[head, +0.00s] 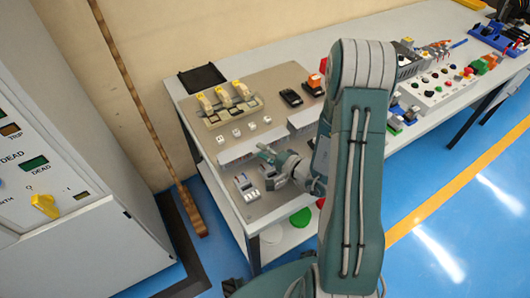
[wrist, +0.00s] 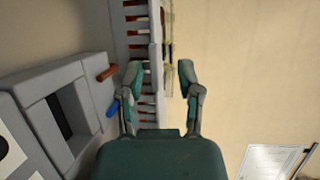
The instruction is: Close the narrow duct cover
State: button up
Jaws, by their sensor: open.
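A light grey slotted wiring duct (wrist: 137,28) runs up the wrist view, with orange-brown showing through its slots. A pale narrow strip (wrist: 155,30) lies along its right side; I cannot tell for certain whether it is the cover. My gripper (wrist: 160,70) is open, its left finger over the duct and its right finger over tan surface. Nothing shows held between the fingers, and contact with the duct is unclear. In the head view, a long pale duct (head: 240,148) crosses the panel, with my gripper (head: 265,150) beside it; my arm hides part of the panel.
In the head view, yellow-topped parts (head: 223,95), white knobs (head: 236,133) and black blocks (head: 291,97) sit behind the duct. A grey cabinet (head: 85,240) stands left.

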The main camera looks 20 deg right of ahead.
jog(key=v, duration=1.2)
dwell(0.3)
